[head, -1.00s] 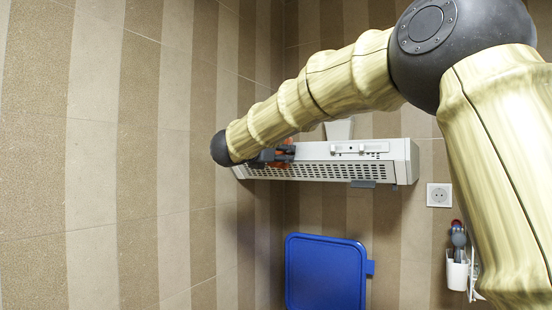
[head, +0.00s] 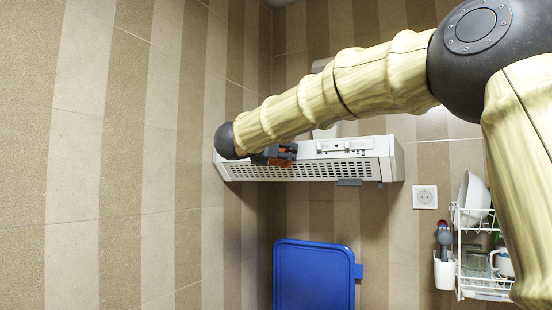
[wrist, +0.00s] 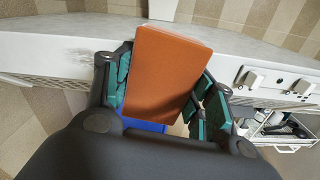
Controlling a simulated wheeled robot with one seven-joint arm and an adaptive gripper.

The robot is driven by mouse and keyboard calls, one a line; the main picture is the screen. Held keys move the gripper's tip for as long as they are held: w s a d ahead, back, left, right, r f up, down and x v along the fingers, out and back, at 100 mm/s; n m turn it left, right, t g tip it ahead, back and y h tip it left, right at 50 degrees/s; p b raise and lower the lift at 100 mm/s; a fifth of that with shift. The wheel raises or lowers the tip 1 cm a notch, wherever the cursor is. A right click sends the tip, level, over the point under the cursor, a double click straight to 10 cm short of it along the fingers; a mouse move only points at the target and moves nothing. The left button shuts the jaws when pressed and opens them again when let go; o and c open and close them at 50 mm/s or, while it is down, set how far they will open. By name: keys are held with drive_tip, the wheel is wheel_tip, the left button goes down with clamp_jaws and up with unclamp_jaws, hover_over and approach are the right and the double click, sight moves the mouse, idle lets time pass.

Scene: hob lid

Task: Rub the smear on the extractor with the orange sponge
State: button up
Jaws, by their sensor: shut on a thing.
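The extractor (head: 362,170) is a pale grey hood on the wall with a perforated front strip. It crosses the wrist view (wrist: 285,75) too. The smear (wrist: 68,52) is a faint grey streaky patch on its face, left of my gripper in the wrist view. My gripper (wrist: 165,95) is shut on the orange sponge (wrist: 165,72), which sits tilted between its green-padded fingers. In the head view my gripper (head: 276,154) is at the extractor's left half, with a bit of the sponge showing. I cannot tell whether the sponge touches the extractor.
A blue panel (head: 313,277) stands upright below the extractor. A wall socket (head: 425,197) and a white dish rack (head: 484,289) with a bowl (head: 474,198) are at the right. Two knobs (wrist: 250,78) sit on the extractor's face. A striped tiled wall closes the left.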

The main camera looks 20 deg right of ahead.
drive_tip(key=shift+s+d, duration=0.2)
drive_tip(key=shift+s, duration=0.05)
drive_tip(key=shift+b, duration=0.3)
drive_tip(key=shift+w+d+b, duration=0.1)
drive_tip(key=shift+w+b, duration=0.05)
drive_tip(key=shift+b, duration=0.2)
drive_tip(key=shift+w, duration=0.1)
drive_tip(key=shift+w+a, duration=0.45)
drive_tip(key=shift+w, duration=0.2)
drive_tip(key=shift+w+a, duration=0.45)
drive_tip(key=shift+w, duration=0.15)
drive_tip(key=shift+w+a, duration=0.1)
drive_tip(key=w+a, duration=0.3)
drive_tip(key=w, duration=0.2)
drive_tip(key=shift+a, duration=0.2)
drive_tip(key=shift+w+a+r, duration=0.1)
